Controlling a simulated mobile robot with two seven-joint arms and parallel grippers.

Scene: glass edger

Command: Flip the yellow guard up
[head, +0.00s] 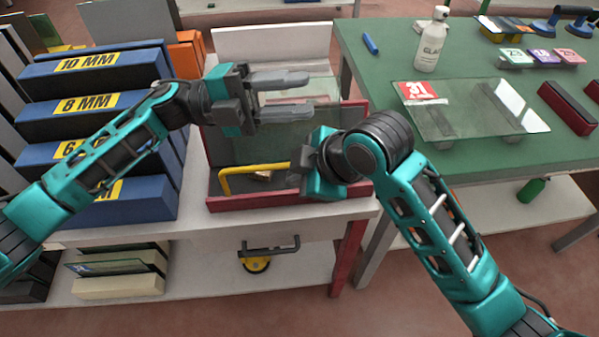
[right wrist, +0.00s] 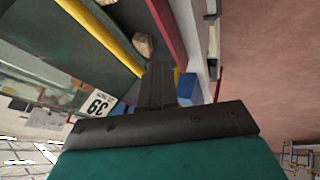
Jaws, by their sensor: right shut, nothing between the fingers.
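The yellow guard (head: 250,168) is a bent yellow bar lying low across the front of a red-rimmed tray (head: 250,203). Its left end bends down, and its right end reaches toward my right gripper. In the right wrist view the yellow guard (right wrist: 112,42) runs diagonally at upper left, left of the fingers. My right gripper (right wrist: 157,85) is shut and empty, near the tray's red front rim; I see no contact with the guard. In the head view its fingers are mostly hidden by its own body. My left gripper (head: 285,95) is open and empty above the back of the tray.
A glass pane (head: 470,108) with a red 31 label lies on the green table (head: 470,165) at right, near a white bottle (head: 431,40). Blue racks (head: 95,105) stand at left. A small beige block (right wrist: 143,45) lies in the tray beside the guard.

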